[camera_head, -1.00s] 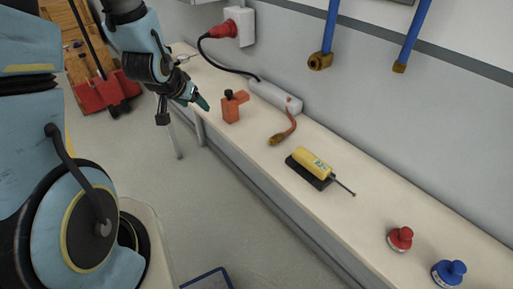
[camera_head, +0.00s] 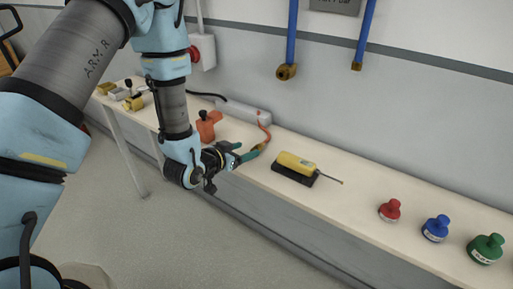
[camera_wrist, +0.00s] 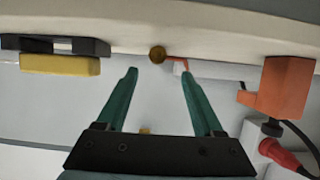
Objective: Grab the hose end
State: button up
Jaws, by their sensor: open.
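The short orange hose (camera_head: 266,133) comes from the grey-white box on the bench and ends in a brass fitting (camera_head: 260,147). In the wrist view the brass hose end (camera_wrist: 157,54) shows just beyond the fingertips, roughly centred between them. My gripper (camera_head: 250,151) is open over the bench, its teal fingers pointing at the hose end. In the wrist view the space between my gripper's fingertips (camera_wrist: 156,71) is empty. I cannot tell whether a finger touches the fitting.
A yellow device on a black base (camera_head: 296,166) lies right of the hose end. An orange block with a black knob (camera_head: 207,127) stands to the left. Red (camera_head: 390,210), blue (camera_head: 436,228) and green (camera_head: 486,248) knobbed pieces sit farther right. Blue pipes (camera_head: 292,38) hang on the wall.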

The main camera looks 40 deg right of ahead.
aim_at(254, 148)
jog(key=shift+s+p+x, duration=0.15)
jog(key=shift+p+x, duration=0.55)
jog(key=shift+x, duration=0.65)
jog(key=shift+s+p+x, duration=0.1)
jog(key=shift+p+x, duration=0.55)
jog(key=shift+x, duration=0.75)
jog(key=shift+f, duration=0.2)
grip_shut()
